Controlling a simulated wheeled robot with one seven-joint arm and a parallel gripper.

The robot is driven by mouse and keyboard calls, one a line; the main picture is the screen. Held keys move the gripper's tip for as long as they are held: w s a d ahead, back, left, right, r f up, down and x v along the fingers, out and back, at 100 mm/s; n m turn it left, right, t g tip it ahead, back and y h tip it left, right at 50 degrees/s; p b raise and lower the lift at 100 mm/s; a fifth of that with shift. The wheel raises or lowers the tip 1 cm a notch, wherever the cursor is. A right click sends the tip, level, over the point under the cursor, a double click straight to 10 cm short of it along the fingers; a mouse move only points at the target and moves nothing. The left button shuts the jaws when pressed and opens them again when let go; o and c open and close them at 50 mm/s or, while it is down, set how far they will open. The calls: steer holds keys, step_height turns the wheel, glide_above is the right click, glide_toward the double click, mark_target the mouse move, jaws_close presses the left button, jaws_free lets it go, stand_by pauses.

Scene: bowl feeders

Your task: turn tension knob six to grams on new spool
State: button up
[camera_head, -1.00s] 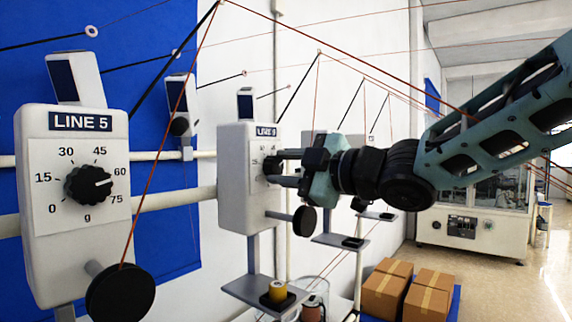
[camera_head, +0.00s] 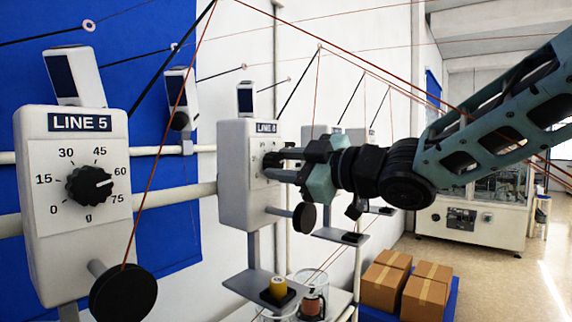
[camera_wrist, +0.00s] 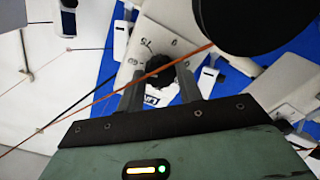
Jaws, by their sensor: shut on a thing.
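My gripper (camera_head: 274,163) is at the face of a white tension box (camera_head: 236,184), the second from the front. Its label reads LINE with a small digit that looks like 6. In the wrist view my two fingers (camera_wrist: 160,82) are shut on the box's black knob (camera_wrist: 158,66), one finger on each side. My gripper is rolled over, so the dial lettering shows tilted there. The knob's pointer mark and most of the scale are hidden or too small to read.
The LINE 5 box (camera_head: 78,140) stands at the left with its knob near 60. A black disc (camera_head: 304,218) sticks out below my gripper. Orange and black thread lines cross nearby.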

steer(key=o, duration=1)
steer(key=b+v, duration=0.2)
steer(key=v, duration=1.5)
steer(key=shift+s+d+f, duration=0.1)
steer(key=shift+s+d, duration=0.05)
steer(key=shift+d, duration=0.05)
